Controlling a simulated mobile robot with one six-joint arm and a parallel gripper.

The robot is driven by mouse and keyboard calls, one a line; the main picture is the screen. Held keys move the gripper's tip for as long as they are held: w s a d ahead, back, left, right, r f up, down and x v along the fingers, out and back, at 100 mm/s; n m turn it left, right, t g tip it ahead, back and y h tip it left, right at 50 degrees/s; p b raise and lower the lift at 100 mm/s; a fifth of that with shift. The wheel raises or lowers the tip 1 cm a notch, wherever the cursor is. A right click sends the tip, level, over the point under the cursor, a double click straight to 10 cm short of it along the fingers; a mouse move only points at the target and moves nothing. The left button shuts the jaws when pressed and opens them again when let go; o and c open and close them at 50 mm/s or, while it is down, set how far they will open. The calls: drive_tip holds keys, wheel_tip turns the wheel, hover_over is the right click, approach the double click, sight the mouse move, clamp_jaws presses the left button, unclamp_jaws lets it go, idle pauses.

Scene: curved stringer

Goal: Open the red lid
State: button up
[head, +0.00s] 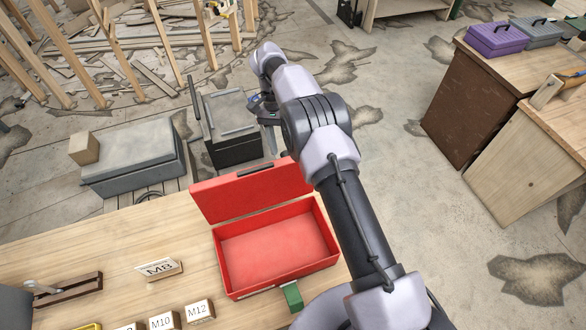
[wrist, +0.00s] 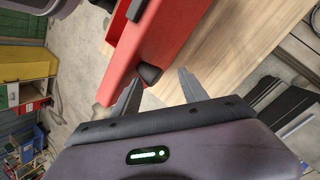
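The red lid (head: 250,188) stands raised at the back edge of the red box (head: 278,283), leaning back, so the box is open and looks empty inside. A black handle (head: 262,170) is on the lid's upper edge. My gripper (head: 265,108) is beyond the lid, partly hidden by my arm. In the wrist view my gripper (wrist: 161,78) has its fingers apart, close to the red lid (wrist: 146,50). A dark knob-like part (wrist: 149,75) shows between the fingertips; I cannot tell whether they touch it. Nothing is clamped.
The wooden table (head: 110,240) bears an M8 block (head: 159,269), M10 block (head: 163,322), M12 block (head: 200,311) and a green block (head: 293,297) by the box front. Beyond are a grey chest (head: 135,160) and a dark open case (head: 232,150).

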drive_tip(key=shift+s+r, duration=0.1)
drive_tip(key=shift+r, duration=0.8)
drive_tip(key=s+d+r+b, duration=0.1)
drive_tip(key=s+d+b, duration=0.2)
drive_tip(key=s, duration=1.2)
drive_tip(key=shift+s+d+r+b, duration=0.2)
drive_tip(key=shift+d+b, duration=0.15)
drive_tip(key=shift+d, duration=0.15)
